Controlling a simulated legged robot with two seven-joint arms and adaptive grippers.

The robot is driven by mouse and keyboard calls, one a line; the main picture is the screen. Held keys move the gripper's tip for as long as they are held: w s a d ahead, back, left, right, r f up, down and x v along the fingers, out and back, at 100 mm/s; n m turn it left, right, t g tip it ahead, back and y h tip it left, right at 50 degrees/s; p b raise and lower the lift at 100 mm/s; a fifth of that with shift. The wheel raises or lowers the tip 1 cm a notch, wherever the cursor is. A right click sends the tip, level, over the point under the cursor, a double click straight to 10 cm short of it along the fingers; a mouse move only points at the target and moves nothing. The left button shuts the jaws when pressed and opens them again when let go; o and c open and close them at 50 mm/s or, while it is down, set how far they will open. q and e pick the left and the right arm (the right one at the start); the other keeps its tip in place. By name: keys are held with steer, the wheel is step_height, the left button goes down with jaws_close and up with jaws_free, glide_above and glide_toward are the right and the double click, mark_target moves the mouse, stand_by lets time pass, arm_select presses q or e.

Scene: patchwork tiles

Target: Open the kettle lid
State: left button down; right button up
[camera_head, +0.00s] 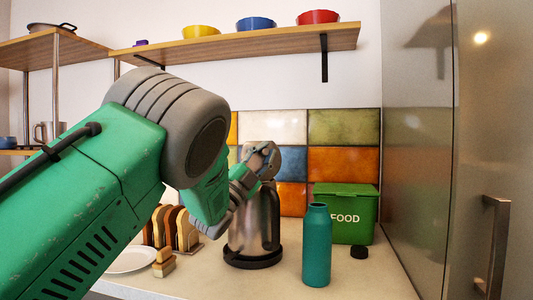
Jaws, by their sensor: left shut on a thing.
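The kettle (241,238) is a brushed steel body with a black handle on its right side and a black base, standing upright on the counter. My left gripper (262,152) is above the kettle's top, its arm reaching in from the left. It is shut on the kettle lid (270,171), a round grey piece that looks raised upright over the kettle. The fingers partly cover the lid, and the hinge is hard to make out. My arm hides the kettle's upper left. My right gripper is not in view.
A toast rack (185,229) and a white plate (131,260) are at left. A shelf (245,39) with bowls hangs above.

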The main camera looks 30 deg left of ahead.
arm_select(q)
steer(key=c, duration=1.4)
jaws_free()
steer(key=shift+w+f, duration=0.15)
steer(key=shift+f, duration=0.4)
steer(key=shift+w+a, duration=0.15)
steer(key=shift+a, duration=0.05)
steer(key=shift+s+a+r, duration=0.1)
steer(key=shift+s+r, duration=0.05)
steer(key=shift+s, duration=0.1)
steer(key=v, duration=1.2)
steer(key=shift+w, duration=0.15)
